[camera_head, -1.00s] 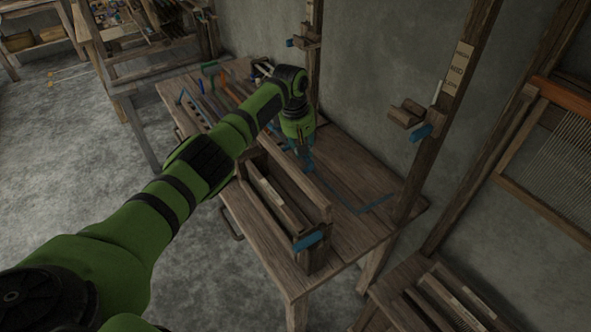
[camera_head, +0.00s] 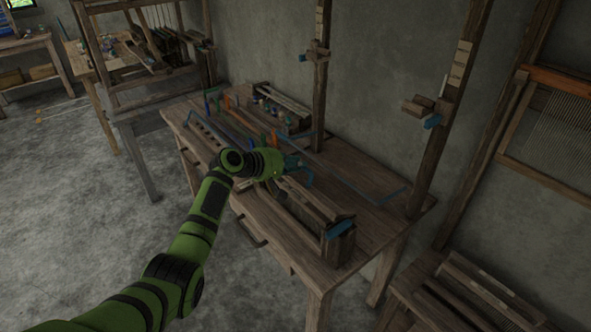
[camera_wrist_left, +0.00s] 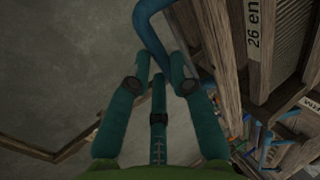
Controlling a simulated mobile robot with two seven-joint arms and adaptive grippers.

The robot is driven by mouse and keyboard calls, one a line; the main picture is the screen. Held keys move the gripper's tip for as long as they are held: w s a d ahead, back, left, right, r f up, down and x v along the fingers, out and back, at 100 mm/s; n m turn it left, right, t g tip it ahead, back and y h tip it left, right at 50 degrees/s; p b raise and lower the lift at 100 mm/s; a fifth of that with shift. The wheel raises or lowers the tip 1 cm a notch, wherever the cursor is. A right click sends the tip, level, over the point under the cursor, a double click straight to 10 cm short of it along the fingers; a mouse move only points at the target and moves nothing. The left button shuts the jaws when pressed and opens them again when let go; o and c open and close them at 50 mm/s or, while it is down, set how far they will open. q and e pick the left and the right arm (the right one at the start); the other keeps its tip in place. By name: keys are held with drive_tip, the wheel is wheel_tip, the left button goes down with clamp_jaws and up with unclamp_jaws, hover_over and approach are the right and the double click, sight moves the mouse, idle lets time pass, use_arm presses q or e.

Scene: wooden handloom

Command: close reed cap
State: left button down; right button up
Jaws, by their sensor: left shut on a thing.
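The wooden reed holder with its cap (camera_head: 318,203) stands on the workbench in the head view, a long dark wooden bar with a blue piece (camera_head: 340,228) at its near end. My left gripper (camera_head: 295,164) is at the far end of the holder, low and nearly level. It is shut on a blue bent handle (camera_head: 307,178). In the left wrist view, the teal fingers (camera_wrist_left: 160,66) close around this blue handle (camera_wrist_left: 148,22). My wrist hides the far end of the holder, and I cannot tell whether the cap sits fully down. My right gripper is not in view.
The workbench (camera_head: 280,250) carries several tools at its far left end and a long blue rod (camera_head: 352,188) behind the holder. Wooden posts (camera_head: 440,130) rise behind it. A lower wooden stand (camera_head: 450,300) is at the right. The floor at left is clear.

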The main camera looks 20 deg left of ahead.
use_arm(q)
drive_tip(key=s+f+t+b, duration=0.1)
drive_tip(key=b, duration=0.1)
drive_tip(key=s+a+f+t+h+b, duration=0.1)
drive_tip(key=b, duration=0.2)
drive_tip(key=f+t+b, duration=0.1)
drive_tip(key=b, duration=0.2)
drive_tip(key=shift+s+a+f+h, duration=0.3)
drive_tip(key=shift+s+h, duration=0.1)
idle(1.1)
drive_tip(key=c, duration=1.1)
unclamp_jaws()
drive_tip(key=shift+r, duration=0.1)
drive_tip(key=shift+s+a, duration=0.1)
